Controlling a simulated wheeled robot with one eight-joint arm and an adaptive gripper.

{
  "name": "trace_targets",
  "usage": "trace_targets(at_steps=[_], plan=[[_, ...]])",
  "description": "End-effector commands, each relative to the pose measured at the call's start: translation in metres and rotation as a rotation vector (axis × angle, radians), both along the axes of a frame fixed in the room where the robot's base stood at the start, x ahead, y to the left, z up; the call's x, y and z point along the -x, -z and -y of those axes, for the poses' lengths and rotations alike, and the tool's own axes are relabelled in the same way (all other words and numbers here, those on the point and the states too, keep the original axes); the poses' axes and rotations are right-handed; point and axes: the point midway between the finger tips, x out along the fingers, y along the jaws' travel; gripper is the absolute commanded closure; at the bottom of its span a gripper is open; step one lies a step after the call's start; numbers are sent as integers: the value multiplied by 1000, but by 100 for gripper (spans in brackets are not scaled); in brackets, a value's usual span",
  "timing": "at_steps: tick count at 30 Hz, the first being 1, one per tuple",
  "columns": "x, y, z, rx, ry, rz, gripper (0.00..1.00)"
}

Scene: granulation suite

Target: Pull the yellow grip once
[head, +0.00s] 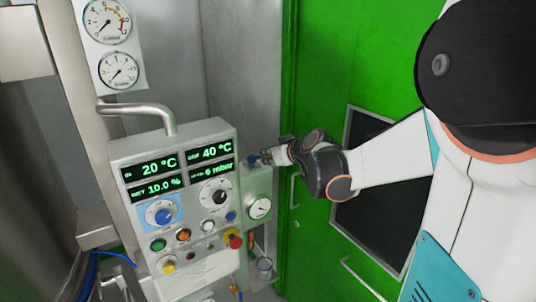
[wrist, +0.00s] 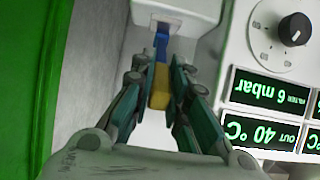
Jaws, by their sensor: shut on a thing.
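The yellow grip (wrist: 159,92) shows in the wrist view between the fingers of my gripper (wrist: 160,85). The fingers are shut on it from both sides. A blue piece (wrist: 161,42) joins the grip to a white housing (wrist: 180,12) at the top of that view. In the head view my gripper (head: 267,157) is at the right side of the control panel, by a small blue part (head: 252,160). The yellow grip itself is hidden there by the fingers.
The control panel (head: 150,205) has green displays, knobs and several buttons, including a red one (head: 235,241). A round gauge (head: 259,208) sits just below my gripper. A green door (head: 330,60) with a dark window stands behind my arm. Two dials (head: 120,70) hang upper left.

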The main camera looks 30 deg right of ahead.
Motion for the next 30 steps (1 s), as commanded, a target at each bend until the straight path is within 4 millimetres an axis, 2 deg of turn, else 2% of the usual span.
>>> trace_targets(at_steps=[7, 15, 16, 20, 30], plan=[[1, 3, 0, 0, 0, 0, 98], [10, 23, 0, 0, -1, -1, 98], [10, 21, 0, 0, -1, -1, 78], [9, 19, 0, 0, -1, 0, 50], [9, 19, 0, 0, 0, 1, 50]])
